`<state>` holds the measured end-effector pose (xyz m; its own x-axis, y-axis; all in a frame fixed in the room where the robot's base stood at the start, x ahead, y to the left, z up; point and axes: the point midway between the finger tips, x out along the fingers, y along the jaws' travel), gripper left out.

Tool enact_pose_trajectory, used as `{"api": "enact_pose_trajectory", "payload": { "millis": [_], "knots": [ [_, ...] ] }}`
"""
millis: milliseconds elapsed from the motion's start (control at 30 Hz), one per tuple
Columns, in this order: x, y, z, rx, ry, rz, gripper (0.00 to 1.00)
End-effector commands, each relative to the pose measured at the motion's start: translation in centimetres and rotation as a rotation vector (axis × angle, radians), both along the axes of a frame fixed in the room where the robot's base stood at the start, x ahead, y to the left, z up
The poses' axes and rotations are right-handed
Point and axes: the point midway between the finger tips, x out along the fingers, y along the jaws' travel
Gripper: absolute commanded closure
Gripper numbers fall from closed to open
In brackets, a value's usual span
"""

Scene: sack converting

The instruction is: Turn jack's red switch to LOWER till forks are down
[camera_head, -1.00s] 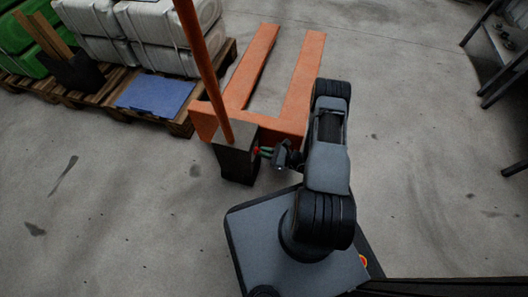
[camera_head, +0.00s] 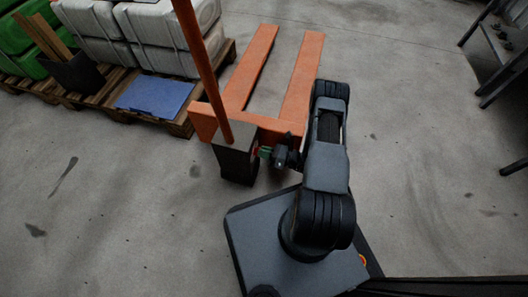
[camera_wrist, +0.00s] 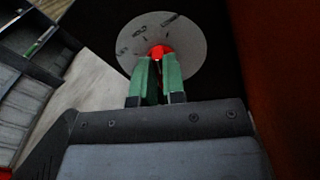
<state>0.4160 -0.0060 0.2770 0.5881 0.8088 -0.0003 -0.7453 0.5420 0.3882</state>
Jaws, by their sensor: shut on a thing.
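The orange pallet jack (camera_head: 212,122) stands ahead, its two forks (camera_head: 301,85) pointing away from me. I cannot tell how far they are off the floor. Its dark box (camera_head: 236,160) sits at the foot of the orange handle (camera_head: 203,70). My gripper (camera_head: 265,152) reaches the box's right side.
A wooden pallet (camera_head: 184,124) at the left bears white containers (camera_head: 170,22), a blue sheet (camera_head: 153,95) and a dark bin (camera_head: 75,72). Green containers (camera_head: 12,62) stand farther left. A dark metal frame (camera_head: 505,80) is at the right edge. Open concrete floor lies between.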

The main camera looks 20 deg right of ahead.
Motion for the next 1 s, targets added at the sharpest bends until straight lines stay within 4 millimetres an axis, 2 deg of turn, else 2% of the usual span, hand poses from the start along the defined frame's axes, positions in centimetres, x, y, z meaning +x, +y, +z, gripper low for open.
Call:
{"api": "enact_pose_trajectory", "payload": {
  "millis": [400,433,667,1000],
  "knots": [
    [-0.15,0.01,-0.1,0.005,0.008,0.0,1.0],
    [-0.15,0.01,-0.09,0.005,0.008,0.0,0.88],
    [-0.08,0.07,-0.05,0.004,0.006,0.001,0.66],
    [-0.09,-0.26,-0.04,0.003,0.004,0.001,0.64]
  ]
}}
